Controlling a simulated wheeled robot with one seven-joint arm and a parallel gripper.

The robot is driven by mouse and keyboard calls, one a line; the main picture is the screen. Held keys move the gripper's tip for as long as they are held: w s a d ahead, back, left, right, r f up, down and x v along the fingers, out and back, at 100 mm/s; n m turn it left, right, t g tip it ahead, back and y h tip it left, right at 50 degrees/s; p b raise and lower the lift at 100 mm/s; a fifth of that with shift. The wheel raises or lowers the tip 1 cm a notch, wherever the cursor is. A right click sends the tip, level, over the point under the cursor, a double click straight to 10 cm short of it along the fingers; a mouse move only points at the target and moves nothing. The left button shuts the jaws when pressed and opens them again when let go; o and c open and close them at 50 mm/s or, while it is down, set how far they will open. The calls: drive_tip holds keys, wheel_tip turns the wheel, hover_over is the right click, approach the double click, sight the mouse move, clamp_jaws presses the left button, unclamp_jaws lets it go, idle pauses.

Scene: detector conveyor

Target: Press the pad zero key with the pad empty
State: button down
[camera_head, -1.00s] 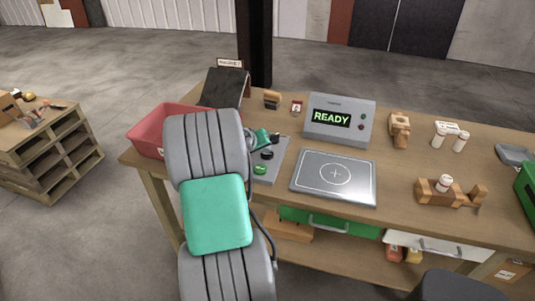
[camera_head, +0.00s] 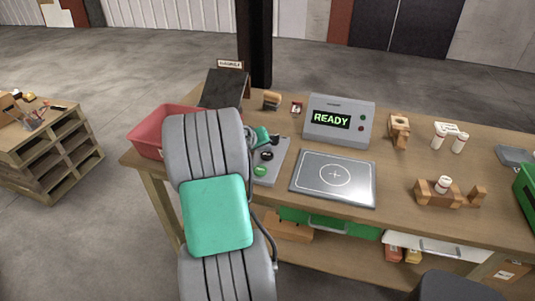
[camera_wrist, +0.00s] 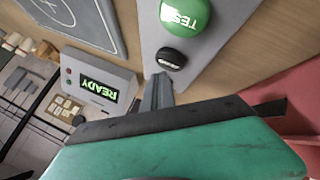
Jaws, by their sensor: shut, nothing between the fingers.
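The detector pad (camera_head: 333,178) is a flat silver plate with a circle and cross mark, and nothing lies on it; part of it shows in the wrist view (camera_wrist: 78,22). Left of it a grey key panel (camera_head: 272,166) carries a green key (camera_head: 261,171), marked TEST in the wrist view (camera_wrist: 185,15), and a smaller black key (camera_head: 267,155). The black key also shows in the wrist view (camera_wrist: 172,58); its marking is too small to read. My gripper (camera_wrist: 160,82) is shut and empty, its tips close to the black key. I cannot tell whether they touch it.
The display box (camera_head: 339,122) behind the pad reads READY. A red bin (camera_head: 150,146) stands left of my arm, beside a dark sloped stand (camera_head: 224,88). Wooden holders (camera_head: 400,128) and white-capped pieces stand to the right on the bench. A green tray (camera_head: 525,188) is at the right edge.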

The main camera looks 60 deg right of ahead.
sight(266, 156)
drive_tip(key=shift+r+p, duration=1.45)
drive_tip(key=shift+r, duration=1.1)
